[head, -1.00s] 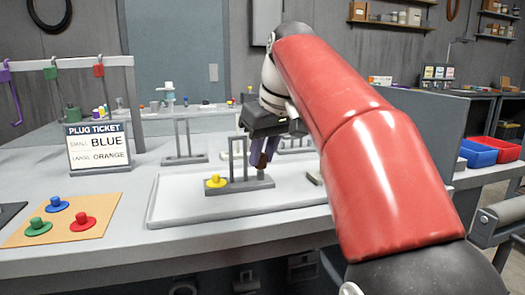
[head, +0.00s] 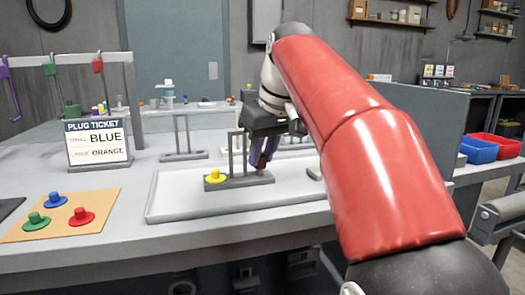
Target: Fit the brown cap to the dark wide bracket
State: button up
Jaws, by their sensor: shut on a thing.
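The dark wide bracket (head: 225,184) stands on the white tray, with an upright frame on its base. A yellow cap (head: 215,176) sits at its left end. My gripper (head: 264,160) has purple fingers pointing down, just above the bracket's right end. The brown cap (head: 263,159) shows as a small brown patch between the fingers, which are shut on it. The fingers hide most of the cap and the right end of the bracket. I cannot tell whether the cap touches the bracket.
The white tray (head: 178,214) has a raised rim. A lighter bracket (head: 183,156) stands behind it. A tan board (head: 62,226) at left holds blue, red and green caps. A small grey piece (head: 314,173) lies right of my gripper.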

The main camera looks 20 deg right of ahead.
jog(key=shift+f+b, duration=0.4)
jog(key=shift+f, duration=0.25)
jog(key=o, duration=1)
jog(key=shift+p+v, duration=1.2)
jog(key=shift+v, duration=2.7)
